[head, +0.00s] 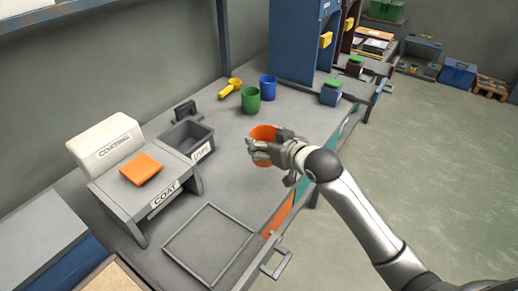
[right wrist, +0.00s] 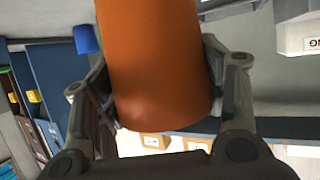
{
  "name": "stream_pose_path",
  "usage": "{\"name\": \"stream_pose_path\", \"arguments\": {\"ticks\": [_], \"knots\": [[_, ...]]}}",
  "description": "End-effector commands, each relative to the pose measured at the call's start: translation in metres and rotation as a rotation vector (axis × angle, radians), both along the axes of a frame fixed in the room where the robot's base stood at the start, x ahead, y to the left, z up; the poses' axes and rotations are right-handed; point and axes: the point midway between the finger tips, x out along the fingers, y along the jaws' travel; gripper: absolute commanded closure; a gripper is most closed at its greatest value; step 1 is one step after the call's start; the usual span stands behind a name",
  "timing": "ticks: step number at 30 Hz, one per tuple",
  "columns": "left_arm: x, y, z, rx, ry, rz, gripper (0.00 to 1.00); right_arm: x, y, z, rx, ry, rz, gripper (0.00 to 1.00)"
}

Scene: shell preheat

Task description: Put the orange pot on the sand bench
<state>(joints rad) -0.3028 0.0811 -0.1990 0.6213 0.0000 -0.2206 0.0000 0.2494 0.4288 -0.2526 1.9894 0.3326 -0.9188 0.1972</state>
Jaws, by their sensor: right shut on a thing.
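The orange pot (head: 263,133) is in my right gripper (head: 265,150), over the front part of the grey bench in the head view. The fingers are shut around its side. In the right wrist view the pot (right wrist: 155,65) fills the space between the two fingers of the right gripper (right wrist: 160,95). I cannot tell whether its base touches the bench top. The grey bench (head: 225,180) runs from the lower left to the upper right; no label in view names it as the sand bench. My left gripper is not in view.
A green pot (head: 250,101), a blue pot (head: 268,88) and a yellow scoop (head: 230,88) stand behind the orange pot. A coating station (head: 125,205) with an orange block (head: 141,169) and a dark bin (head: 186,138) are left. An empty frame (head: 180,237) lies in front.

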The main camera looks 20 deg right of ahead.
Motion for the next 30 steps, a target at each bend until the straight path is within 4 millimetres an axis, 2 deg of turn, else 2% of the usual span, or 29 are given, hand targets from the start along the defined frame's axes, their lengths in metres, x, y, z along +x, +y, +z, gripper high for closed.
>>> {"name": "stream_pose_path", "arguments": {"ticks": [4,9,13,22,26,30], "knots": [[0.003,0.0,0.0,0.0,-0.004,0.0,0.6,0.028,-0.002,-0.012,0.001,0.0,-0.001,0.65],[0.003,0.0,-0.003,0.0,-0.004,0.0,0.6,0.05,-0.003,-0.041,0.002,0.001,-0.001,0.65],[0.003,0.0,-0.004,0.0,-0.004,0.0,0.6,0.063,-0.003,-0.056,-0.001,0.001,-0.001,0.65],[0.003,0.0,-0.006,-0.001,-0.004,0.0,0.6,0.077,-0.004,-0.074,0.0,0.001,0.0,0.65],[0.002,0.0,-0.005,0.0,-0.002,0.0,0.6,0.075,-0.004,-0.095,0.0,0.003,0.0,0.65],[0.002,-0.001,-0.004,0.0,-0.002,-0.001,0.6,0.075,-0.004,-0.101,-0.001,0.0,0.0,0.65]]}}
